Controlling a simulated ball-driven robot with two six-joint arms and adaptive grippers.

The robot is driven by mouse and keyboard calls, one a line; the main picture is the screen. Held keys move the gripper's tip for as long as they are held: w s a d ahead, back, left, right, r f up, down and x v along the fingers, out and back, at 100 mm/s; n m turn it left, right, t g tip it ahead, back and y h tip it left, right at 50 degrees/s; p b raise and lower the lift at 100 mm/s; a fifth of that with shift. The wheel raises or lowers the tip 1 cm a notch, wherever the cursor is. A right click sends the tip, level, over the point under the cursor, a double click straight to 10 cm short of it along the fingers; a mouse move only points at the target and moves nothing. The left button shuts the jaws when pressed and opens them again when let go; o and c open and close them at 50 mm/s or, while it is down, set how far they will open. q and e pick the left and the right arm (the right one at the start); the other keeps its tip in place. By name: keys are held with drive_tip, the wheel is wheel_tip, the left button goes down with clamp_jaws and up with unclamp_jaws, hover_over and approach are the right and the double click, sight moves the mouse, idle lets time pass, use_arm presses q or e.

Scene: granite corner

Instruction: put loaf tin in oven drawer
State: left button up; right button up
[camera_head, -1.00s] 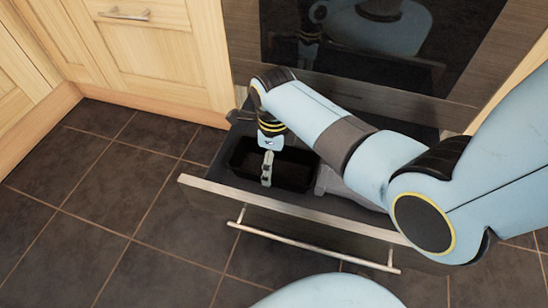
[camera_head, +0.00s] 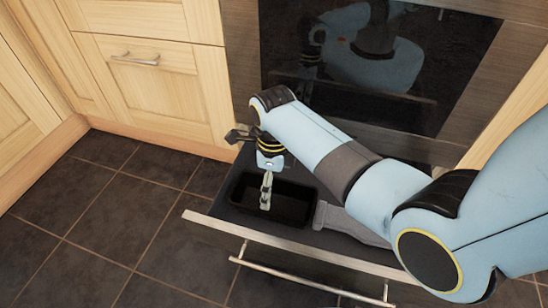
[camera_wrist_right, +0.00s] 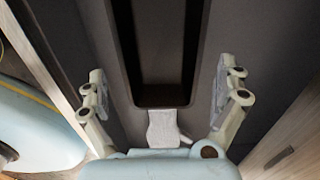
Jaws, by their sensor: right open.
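The loaf tin (camera_head: 295,205) is black and rectangular. It lies upright on the floor of the pulled-out oven drawer (camera_head: 300,248), at the drawer's left side. It also shows in the right wrist view (camera_wrist_right: 162,95), between the two spread fingers. My right gripper (camera_head: 266,191) is over the tin, pointing down, open and holding nothing. In the right wrist view its fingers (camera_wrist_right: 160,82) stand on either side of the tin, apart from its walls. My left gripper is not in view.
A grey object (camera_head: 350,225), possibly an oven mitt, lies in the drawer right of the tin, partly behind my right arm. The oven door (camera_head: 300,50) is shut above. Wooden cabinets (camera_head: 160,85) stand at left. The tiled floor (camera_head: 110,215) is clear.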

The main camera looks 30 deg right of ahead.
drive_tip(key=shift+r+p, duration=1.65)
drive_tip(key=shift+r, duration=1.45)
drive_tip(key=s+d+n+t, duration=0.1)
drive_tip(key=s+d+n, duration=0.2)
drive_tip(key=s+n, duration=1)
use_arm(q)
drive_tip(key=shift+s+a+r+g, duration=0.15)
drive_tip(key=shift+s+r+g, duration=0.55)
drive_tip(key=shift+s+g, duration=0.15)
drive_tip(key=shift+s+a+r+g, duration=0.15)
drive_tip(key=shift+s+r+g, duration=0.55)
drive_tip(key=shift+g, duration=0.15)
use_arm(e)
drive_tip(key=s+r+n+t, duration=0.1)
drive_tip(key=s+r+n, duration=0.8)
drive_tip(key=n, duration=0.6)
drive_tip(key=shift+s+d+r+n+t, duration=0.3)
drive_tip(key=shift+s+t, duration=0.1)
drive_tip(key=shift+s, duration=0.75)
